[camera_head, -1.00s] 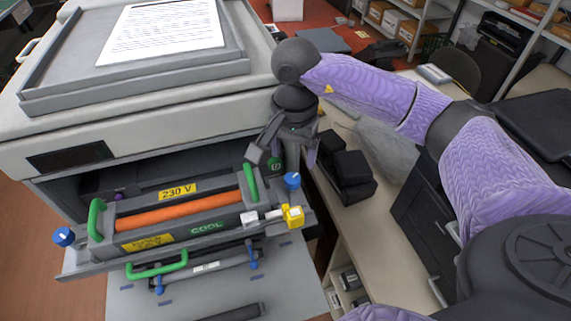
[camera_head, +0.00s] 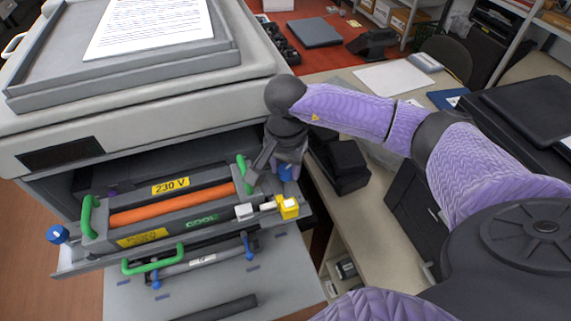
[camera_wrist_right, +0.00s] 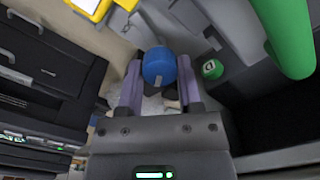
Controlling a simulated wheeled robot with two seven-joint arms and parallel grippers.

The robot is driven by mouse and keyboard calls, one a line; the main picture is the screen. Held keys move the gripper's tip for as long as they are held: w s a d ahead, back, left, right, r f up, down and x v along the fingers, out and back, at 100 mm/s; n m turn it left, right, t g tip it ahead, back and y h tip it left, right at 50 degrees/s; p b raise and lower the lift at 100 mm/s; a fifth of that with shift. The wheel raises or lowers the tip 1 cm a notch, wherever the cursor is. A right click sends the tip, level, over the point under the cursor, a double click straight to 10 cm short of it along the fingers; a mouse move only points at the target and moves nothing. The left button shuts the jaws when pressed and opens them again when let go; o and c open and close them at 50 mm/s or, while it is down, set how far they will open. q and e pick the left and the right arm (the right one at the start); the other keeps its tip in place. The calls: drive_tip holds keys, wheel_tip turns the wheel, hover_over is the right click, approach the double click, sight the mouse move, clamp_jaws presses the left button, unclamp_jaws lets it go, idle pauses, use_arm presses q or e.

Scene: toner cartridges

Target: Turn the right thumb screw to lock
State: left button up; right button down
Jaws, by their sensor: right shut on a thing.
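The right thumb screw is a blue knob (camera_head: 285,172) at the right end of the pulled-out fuser unit (camera_head: 170,205). My right gripper (camera_head: 276,168) is down at the knob. In the right wrist view the blue knob (camera_wrist_right: 159,67) sits between the two purple-grey fingers (camera_wrist_right: 160,82), which are shut on it. The left thumb screw (camera_head: 57,234), also blue, sticks out at the unit's left end. My left gripper is not in view.
Green handles (camera_head: 90,216) stand on the unit, and one (camera_wrist_right: 284,38) is close to my right gripper. A yellow block (camera_head: 288,207) sits just in front of the knob. A black device (camera_head: 340,165) stands on the counter to the right.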

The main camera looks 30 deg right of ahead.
drive_tip(key=shift+m, duration=0.4)
drive_tip(key=shift+m+b, duration=0.45)
drive_tip(key=shift+m, duration=0.65)
drive_tip(key=m, duration=0.3)
drive_tip(key=shift+m+b, duration=0.4)
drive_tip(key=m, duration=0.4)
drive_tip(key=shift+w+m, duration=0.1)
drive_tip(key=shift+m, duration=0.3)
drive_tip(key=shift+m+b, duration=0.3)
drive_tip(key=shift+m, duration=0.6)
drive_tip(key=shift+c, duration=1.3)
unclamp_jaws()
